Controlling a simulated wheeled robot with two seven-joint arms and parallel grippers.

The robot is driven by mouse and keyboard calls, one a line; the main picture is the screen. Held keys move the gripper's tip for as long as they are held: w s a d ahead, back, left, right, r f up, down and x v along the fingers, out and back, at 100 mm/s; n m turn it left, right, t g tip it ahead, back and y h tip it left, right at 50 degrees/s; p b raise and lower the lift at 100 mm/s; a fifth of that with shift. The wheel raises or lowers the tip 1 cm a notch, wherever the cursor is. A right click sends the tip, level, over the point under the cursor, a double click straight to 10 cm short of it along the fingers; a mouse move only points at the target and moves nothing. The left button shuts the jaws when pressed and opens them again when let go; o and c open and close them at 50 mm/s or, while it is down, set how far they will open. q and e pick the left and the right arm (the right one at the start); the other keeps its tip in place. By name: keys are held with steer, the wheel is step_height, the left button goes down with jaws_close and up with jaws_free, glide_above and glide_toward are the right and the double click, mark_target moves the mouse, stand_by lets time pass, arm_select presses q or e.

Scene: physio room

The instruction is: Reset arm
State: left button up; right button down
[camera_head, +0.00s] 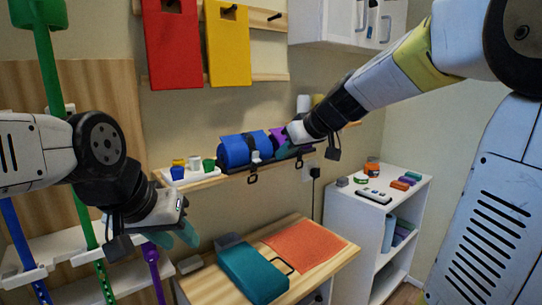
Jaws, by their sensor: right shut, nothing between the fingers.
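My left arm comes in from the left, and its gripper (175,237) hangs over the front of the white rack at the lower left. Its two teal fingertips look apart with nothing between them. My right arm reaches in from the upper right to the wall shelf. Its gripper (285,150) is shut and empty, close to a purple roll (277,138) at the right end of a blue roll (236,150). The fingertips partly cover that spot, so I cannot tell whether they touch the roll.
The wooden shelf (190,183) also bears small cups (195,163). Below, a wooden-topped cabinet (335,262) holds a teal case (252,272) and an orange mat (304,245). A white shelf unit (375,190) stands right. Colored poles (85,225) stand left.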

steer(key=s+d+f+m+h, duration=0.1)
steer(key=s+d+f+m, duration=0.1)
steer(key=s, duration=0.6)
steer(key=s+d+f+m+g+h, duration=0.1)
steer(key=s+d+f+m, duration=0.1)
steer(key=s, duration=0.6)
steer(key=s+d+f+m+g+h, duration=0.1)
steer(key=s+d+f+m, duration=0.1)
steer(key=s+f, duration=0.2)
steer(key=s, duration=0.3)
steer(key=shift+s+d+f+h, duration=0.3)
steer(key=shift+s+d+h, duration=0.1)
